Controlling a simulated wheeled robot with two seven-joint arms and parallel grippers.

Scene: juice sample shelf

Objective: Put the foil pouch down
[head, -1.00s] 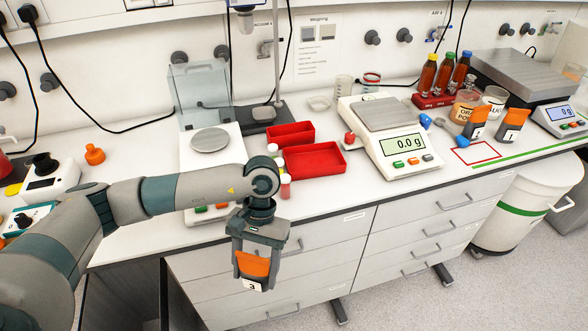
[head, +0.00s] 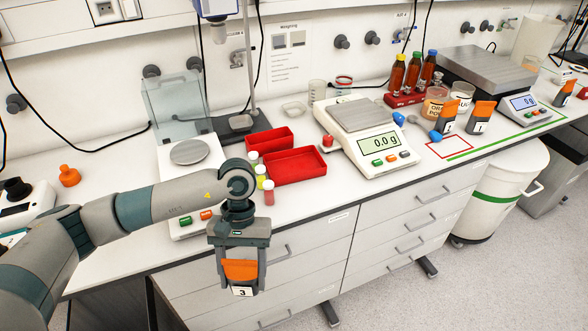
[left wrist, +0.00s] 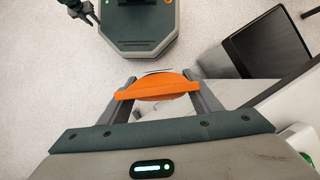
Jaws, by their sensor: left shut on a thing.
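The foil pouch (head: 240,274), with an orange top and a white label marked 3, hangs upright between the fingers of my left gripper (head: 240,268). The gripper is shut on it, in front of the bench's front edge and in front of the drawers. In the left wrist view the pouch's orange top (left wrist: 158,90) lies between both fingers. A dark gripper, which seems to be my right one (left wrist: 85,14), shows small at the top left there. Its jaws are too small to judge.
A red outline (head: 449,148) on the bench is empty. Beside it stand orange-topped pouches (head: 480,117) and a green line (head: 510,133). A scale (head: 375,140), red trays (head: 295,166), small capped vials (head: 268,192) and a glass-shielded balance (head: 190,152) occupy the bench.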

